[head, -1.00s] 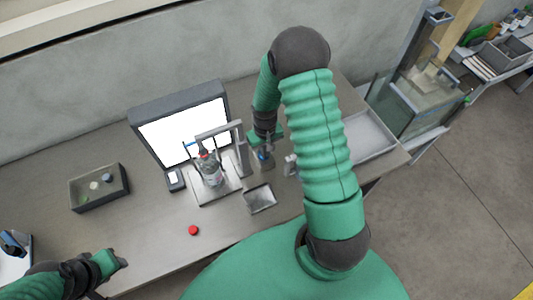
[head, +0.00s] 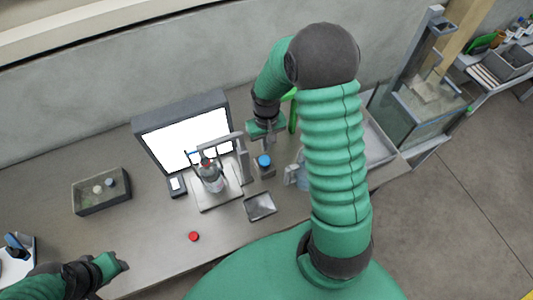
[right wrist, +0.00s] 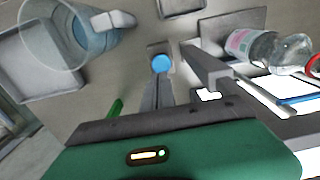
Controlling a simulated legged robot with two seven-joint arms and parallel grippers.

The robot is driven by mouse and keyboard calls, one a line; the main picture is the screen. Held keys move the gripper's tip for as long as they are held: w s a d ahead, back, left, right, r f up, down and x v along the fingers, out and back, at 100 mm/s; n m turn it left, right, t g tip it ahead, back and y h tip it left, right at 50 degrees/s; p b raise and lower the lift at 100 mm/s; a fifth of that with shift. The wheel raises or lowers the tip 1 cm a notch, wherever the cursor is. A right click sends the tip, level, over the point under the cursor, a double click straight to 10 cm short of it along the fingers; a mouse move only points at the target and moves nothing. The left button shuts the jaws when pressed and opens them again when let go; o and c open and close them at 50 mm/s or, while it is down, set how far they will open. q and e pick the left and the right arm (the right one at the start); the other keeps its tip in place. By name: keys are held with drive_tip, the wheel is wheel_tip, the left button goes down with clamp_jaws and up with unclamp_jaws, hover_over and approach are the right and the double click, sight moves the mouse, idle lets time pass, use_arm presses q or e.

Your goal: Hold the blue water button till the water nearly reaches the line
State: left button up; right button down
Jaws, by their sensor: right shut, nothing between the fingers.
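The blue button (head: 264,161) sits on a small dark box right of the bottle stand; it also shows in the right wrist view (right wrist: 161,63). My right gripper (head: 268,138) is shut and empty, just behind the button toward the wall. In the right wrist view its fingertips (right wrist: 158,78) point at the button; the head view shows the button uncovered. A clear bottle (head: 211,178) with a red neck ring stands under a grey frame; it also shows in the right wrist view (right wrist: 265,48). I cannot make out its water level or a line. My left gripper (head: 119,263) is at lower left, its fingers unclear.
A clear jug with blue in it (right wrist: 80,28) stands near the button. A lit screen (head: 185,138) is behind the bottle. A red button (head: 194,236), a small grey tray (head: 260,206) and an open box (head: 101,190) are on the table.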

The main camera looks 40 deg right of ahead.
use_arm(q)
drive_tip(key=shift+f, duration=0.2)
use_arm(e)
wheel_tip(320, 180, up, 4)
drive_tip(key=shift+d+f, duration=0.15)
drive_tip(key=shift+f, duration=0.1)
use_arm(q)
drive_tip(key=shift+a+f, duration=0.1)
drive_tip(key=shift+a, duration=0.2)
use_arm(e)
drive_tip(key=shift+a+r, duration=0.1)
drive_tip(key=shift+a, duration=0.2)
use_arm(q)
drive_tip(key=shift+d, duration=0.15)
